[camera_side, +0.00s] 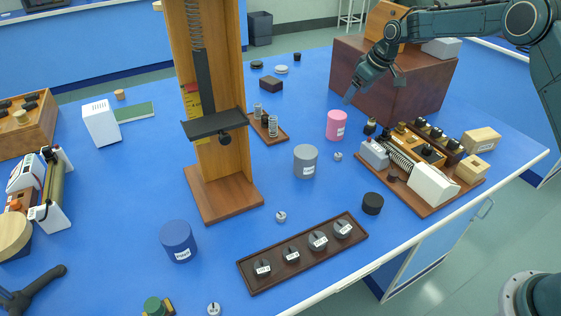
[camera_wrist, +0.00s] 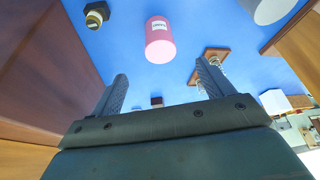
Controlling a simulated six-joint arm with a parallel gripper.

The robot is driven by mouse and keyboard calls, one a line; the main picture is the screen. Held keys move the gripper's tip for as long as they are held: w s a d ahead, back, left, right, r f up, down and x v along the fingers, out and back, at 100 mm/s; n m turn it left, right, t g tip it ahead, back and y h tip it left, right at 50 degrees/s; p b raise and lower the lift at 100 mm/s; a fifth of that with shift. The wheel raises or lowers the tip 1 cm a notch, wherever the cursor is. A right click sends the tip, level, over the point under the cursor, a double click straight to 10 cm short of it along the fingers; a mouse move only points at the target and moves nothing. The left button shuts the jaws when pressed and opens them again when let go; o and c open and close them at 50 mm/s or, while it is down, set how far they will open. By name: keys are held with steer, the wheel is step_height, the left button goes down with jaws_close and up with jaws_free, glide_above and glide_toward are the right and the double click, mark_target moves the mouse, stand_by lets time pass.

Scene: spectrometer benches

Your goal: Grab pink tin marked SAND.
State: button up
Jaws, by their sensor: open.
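The pink tin (camera_side: 336,125) stands upright on the blue bench, in front of the brown wooden box, with a small white label whose text is too small to read in the side view. In the wrist view the pink tin (camera_wrist: 160,42) shows above and between my fingers, with its label near its top edge. My gripper (camera_side: 349,97) is above and behind the tin, close to the box front. In the wrist view my gripper (camera_wrist: 163,84) has its fingers wide apart with nothing between them. The tin is apart from both fingers.
The brown box (camera_side: 390,82) stands close to my gripper. A grey tin (camera_side: 305,161) stands in front of the pink one, and a blue tin (camera_side: 178,240) is farther left. A wooden instrument board (camera_side: 425,208) lies to the right. A tall wooden stand (camera_side: 222,190) rises at left.

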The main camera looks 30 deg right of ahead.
mark_target(340, 115)
steer(key=x, duration=0.8)
steer(key=shift+w+f, duration=0.15)
steer(key=shift+f, duration=0.05)
steer(key=shift+f, duration=0.1)
steer(key=shift+w+x, duration=0.15)
steer(key=shift+x, duration=1.1)
steer(key=shift+w+x, duration=0.15)
steer(key=shift+x, duration=1.1)
steer(key=c, duration=1.1)
steer(key=shift+c, duration=0.2)
steer(key=shift+r, duration=0.25)
